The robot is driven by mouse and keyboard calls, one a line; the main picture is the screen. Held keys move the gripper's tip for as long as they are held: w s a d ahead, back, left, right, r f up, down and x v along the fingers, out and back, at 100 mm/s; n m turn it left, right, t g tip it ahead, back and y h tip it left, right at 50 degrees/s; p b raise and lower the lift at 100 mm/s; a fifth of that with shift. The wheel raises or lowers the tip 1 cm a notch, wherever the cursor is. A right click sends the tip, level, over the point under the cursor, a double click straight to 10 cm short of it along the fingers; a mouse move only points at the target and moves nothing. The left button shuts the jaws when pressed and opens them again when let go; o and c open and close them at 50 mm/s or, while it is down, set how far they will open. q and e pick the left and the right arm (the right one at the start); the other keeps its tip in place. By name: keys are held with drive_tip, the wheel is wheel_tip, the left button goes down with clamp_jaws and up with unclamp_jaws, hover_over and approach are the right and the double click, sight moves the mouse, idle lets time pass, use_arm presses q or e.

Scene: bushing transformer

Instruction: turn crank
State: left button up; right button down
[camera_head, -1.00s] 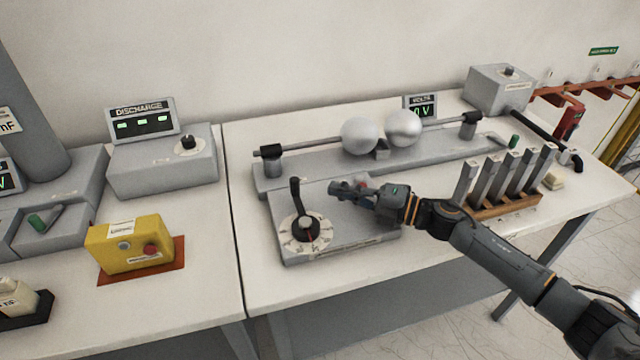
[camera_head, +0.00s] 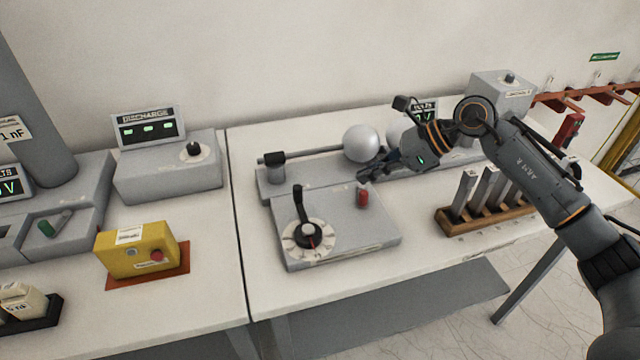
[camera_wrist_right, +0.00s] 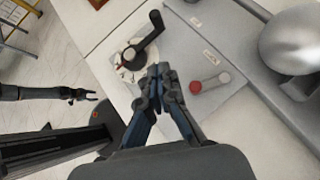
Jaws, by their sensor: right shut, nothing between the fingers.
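The black crank (camera_head: 298,205) stands on a round white dial on a grey box (camera_head: 350,235); its arm points up and away. It also shows in the wrist view (camera_wrist_right: 150,38). A small red knob or lever (camera_head: 362,196) stands on the same box, right of the crank. It also shows in the wrist view (camera_wrist_right: 196,87). My right gripper (camera_head: 368,175) is shut and empty, above the box's back edge near the red part, apart from the crank. Its fingers show in the wrist view (camera_wrist_right: 158,75). My left gripper (camera_wrist_right: 92,95) looks open, off to the side over the floor.
Behind the box, metal spheres (camera_head: 361,143) sit on a grey rail; my right arm partly hides one. A wooden rack (camera_head: 490,215) with grey bars stands to the right. A yellow box (camera_head: 135,250) and discharge unit (camera_head: 167,170) are to the left. Bare tabletop lies in front.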

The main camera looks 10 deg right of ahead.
drive_tip(key=p, duration=0.4)
approach(303, 210)
drive_tip(key=shift+w+f, duration=0.4)
drive_tip(key=shift+w, duration=0.2)
drive_tip(key=shift+w+f, duration=0.4)
drive_tip(key=shift+w, duration=0.25)
drive_tip(key=a, duration=0.1)
drive_tip(key=w+a+p, duration=0.1)
drive_tip(key=a, duration=0.1)
drive_tip(key=shift+w+f, duration=0.1)
drive_tip(key=shift+w, duration=0.15)
drive_tip(key=shift+w+a+f+p, duration=0.15)
drive_tip(key=shift+a+p, duration=0.15)
